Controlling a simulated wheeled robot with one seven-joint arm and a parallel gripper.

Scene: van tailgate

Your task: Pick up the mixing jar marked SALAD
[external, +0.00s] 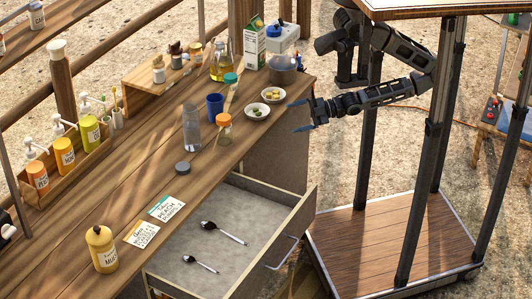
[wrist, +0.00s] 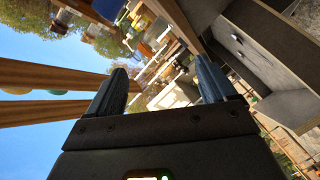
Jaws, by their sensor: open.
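No marking that reads SALAD is legible on any jar. In the external view, a tall clear jar (external: 192,128) stands upright without a lid on the wooden counter (external: 140,165). A jar with an orange lid (external: 224,127) stands right of it. A jar with a teal lid (external: 231,84) stands further back. A dark round lid (external: 183,167) lies in front of the clear jar. My gripper (external: 302,116) is open and empty, off the counter's right edge and apart from the jars. In the wrist view my gripper (wrist: 160,75) has spread fingers with nothing between them.
An open drawer (external: 235,235) holding two dark spoons juts out below the counter. Two bowls (external: 257,111), a blue cup (external: 215,106) and a grey pot (external: 283,70) stand near the jars. A yellow bottle (external: 101,249) and two cards (external: 166,208) are nearer the front.

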